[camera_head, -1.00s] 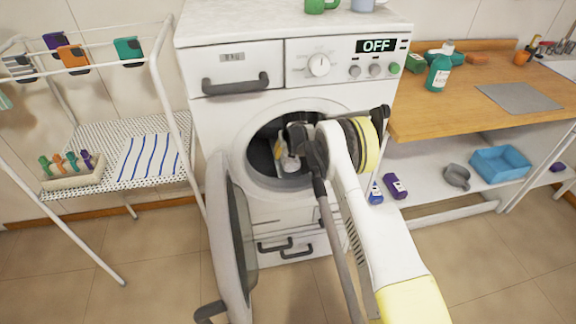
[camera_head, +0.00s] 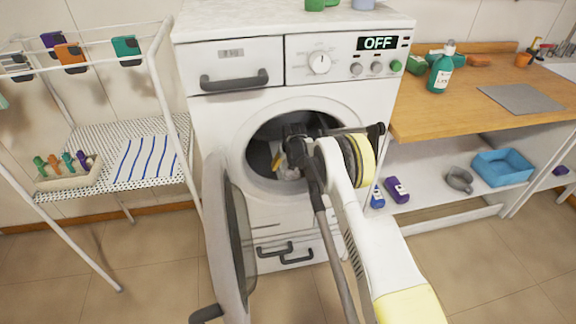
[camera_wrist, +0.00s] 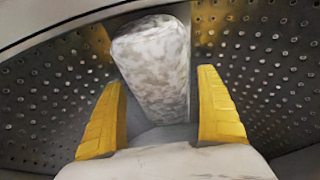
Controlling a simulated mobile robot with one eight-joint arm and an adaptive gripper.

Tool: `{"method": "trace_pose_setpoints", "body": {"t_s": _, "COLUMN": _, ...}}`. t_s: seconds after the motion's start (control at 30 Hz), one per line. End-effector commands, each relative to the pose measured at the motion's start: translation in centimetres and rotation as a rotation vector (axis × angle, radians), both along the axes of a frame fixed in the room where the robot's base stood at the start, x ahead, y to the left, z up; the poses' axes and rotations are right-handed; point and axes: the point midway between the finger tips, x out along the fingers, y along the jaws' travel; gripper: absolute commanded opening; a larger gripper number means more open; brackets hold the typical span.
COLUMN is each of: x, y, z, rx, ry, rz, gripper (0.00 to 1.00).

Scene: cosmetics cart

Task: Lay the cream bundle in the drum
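The cream bundle (camera_wrist: 155,70), a pale mottled rounded block, is inside the washing machine's drum (camera_wrist: 275,65). In the wrist view it lies beyond and between my gripper's (camera_wrist: 160,95) two yellow fingers, with gaps visible beside it. The fingers are spread wide and do not appear to clamp it. In the head view my gripper (camera_head: 283,164) reaches through the round doorway into the drum (camera_head: 262,145). My wrist and arm hide much of the opening, and I cannot clearly make out the bundle there.
The washer door (camera_head: 228,235) hangs open at the left of the opening. A drying rack (camera_head: 160,90) stands left, and a wooden counter (camera_head: 470,100) with a lower shelf stands right. The washer display reads OFF. The floor in front has free room.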

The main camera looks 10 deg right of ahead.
Motion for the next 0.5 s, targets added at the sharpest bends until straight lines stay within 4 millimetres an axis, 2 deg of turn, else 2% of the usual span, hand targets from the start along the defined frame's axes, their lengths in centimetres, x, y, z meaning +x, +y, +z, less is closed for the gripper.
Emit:
{"method": "trace_pose_setpoints", "body": {"t_s": 0.23, "x": 0.0, "y": 0.0, "z": 0.4, "rx": 0.0, "ry": 0.0, "rz": 0.0, "gripper": 0.86}}
{"method": "trace_pose_setpoints", "body": {"t_s": 0.5, "x": -1.7, "y": 0.0, "z": 4.9, "rx": 0.0, "ry": 0.0, "rz": 0.0, "gripper": 0.86}}
